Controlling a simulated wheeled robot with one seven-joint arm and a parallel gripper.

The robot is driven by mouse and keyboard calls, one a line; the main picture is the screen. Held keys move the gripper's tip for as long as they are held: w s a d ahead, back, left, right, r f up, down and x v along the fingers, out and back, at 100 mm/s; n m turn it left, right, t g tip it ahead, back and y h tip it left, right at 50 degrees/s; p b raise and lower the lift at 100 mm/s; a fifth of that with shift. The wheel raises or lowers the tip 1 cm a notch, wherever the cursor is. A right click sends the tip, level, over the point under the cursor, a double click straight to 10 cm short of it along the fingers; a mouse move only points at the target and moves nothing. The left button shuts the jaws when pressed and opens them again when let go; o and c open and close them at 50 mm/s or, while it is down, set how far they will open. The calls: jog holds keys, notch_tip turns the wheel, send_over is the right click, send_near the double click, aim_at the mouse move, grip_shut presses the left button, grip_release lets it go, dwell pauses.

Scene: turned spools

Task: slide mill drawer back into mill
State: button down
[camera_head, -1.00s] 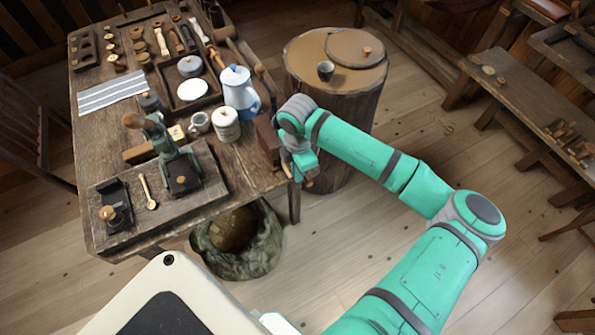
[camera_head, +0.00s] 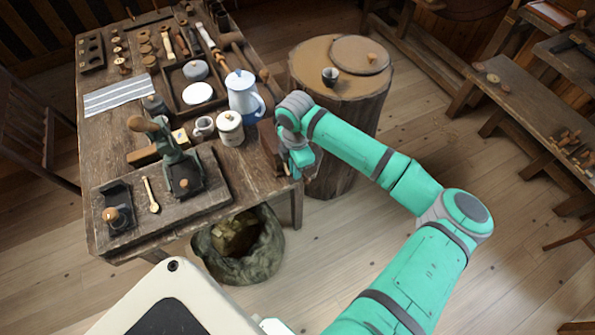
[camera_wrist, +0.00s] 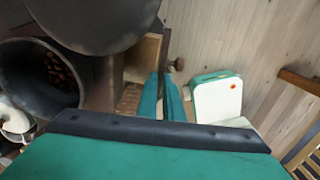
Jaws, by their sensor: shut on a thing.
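The mill (camera_head: 267,143) is a dark brown box at the right edge of the table, partly hidden by my arm in the head view. In the wrist view its brown body (camera_wrist: 103,88) is left of the fingers. The mill drawer (camera_wrist: 149,52) has pale wood inside, a dark front and a small round knob; it sticks out from the body. My gripper (camera_wrist: 161,84) is shut on the drawer's front wall, with teal fingers on either side. The head view shows my gripper (camera_head: 299,163) beside the mill, with the drawer largely hidden.
A blue and white jug (camera_head: 243,97) and a lidded crock (camera_head: 230,128) stand left of the mill. A stump table (camera_head: 345,88) stands behind it. Open floor lies to the right.

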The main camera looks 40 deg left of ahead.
jog(key=shift+w+a, duration=0.3)
jog(key=shift+a, duration=0.45)
jog(key=c, duration=1.8)
grip_release()
jog(key=shift+r, duration=0.1)
notch_tip(320, 180, up, 11)
jog(key=shift+f, duration=0.2)
